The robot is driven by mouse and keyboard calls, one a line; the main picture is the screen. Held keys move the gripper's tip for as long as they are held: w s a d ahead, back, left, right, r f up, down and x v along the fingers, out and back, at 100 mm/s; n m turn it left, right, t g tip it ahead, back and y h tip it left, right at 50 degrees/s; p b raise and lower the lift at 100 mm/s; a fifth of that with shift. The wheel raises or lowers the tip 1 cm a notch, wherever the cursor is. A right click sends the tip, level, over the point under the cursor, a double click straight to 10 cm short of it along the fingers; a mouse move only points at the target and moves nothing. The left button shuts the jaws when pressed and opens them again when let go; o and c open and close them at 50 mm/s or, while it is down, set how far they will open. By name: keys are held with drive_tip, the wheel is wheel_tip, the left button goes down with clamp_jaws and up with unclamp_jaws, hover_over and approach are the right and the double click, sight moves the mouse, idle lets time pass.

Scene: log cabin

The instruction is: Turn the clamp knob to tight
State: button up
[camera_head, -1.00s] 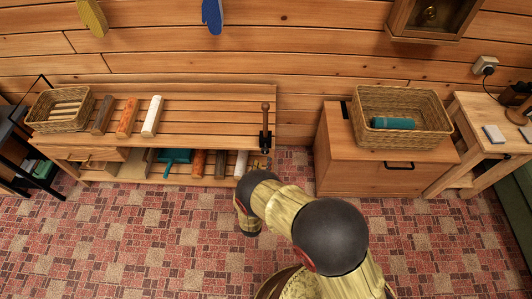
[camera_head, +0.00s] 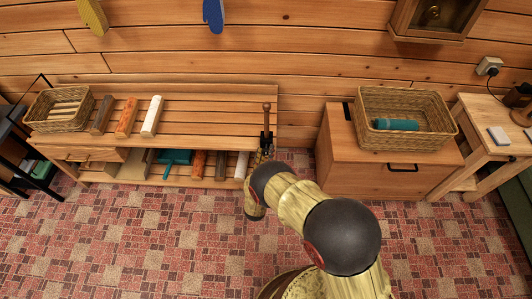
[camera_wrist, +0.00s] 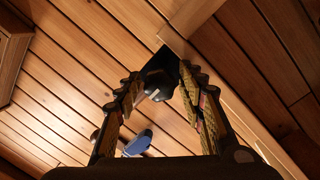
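The clamp (camera_head: 266,138) is dark with an upright wooden handle, at the right end of the slatted bench in the head view. In the wrist view its black knob (camera_wrist: 157,86) shows beneath a black plate at a wooden edge. My gripper (camera_wrist: 158,92) is open, with one finger on each side of the knob. A small gap shows on the left; I cannot tell whether the right finger touches. In the head view my gripper is by the clamp, below the bench top, mostly hidden by my arm. The knob's turn position cannot be read.
The slatted bench (camera_head: 205,110) carries a wicker basket (camera_head: 62,108) and several blocks, with items on its lower shelf. A wooden cabinet (camera_head: 335,165) with a second basket (camera_head: 405,143) stands to the right. A blue mitt (camera_head: 213,16) hangs on the wall. Patterned floor in front is open.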

drive_tip(key=c, duration=0.9)
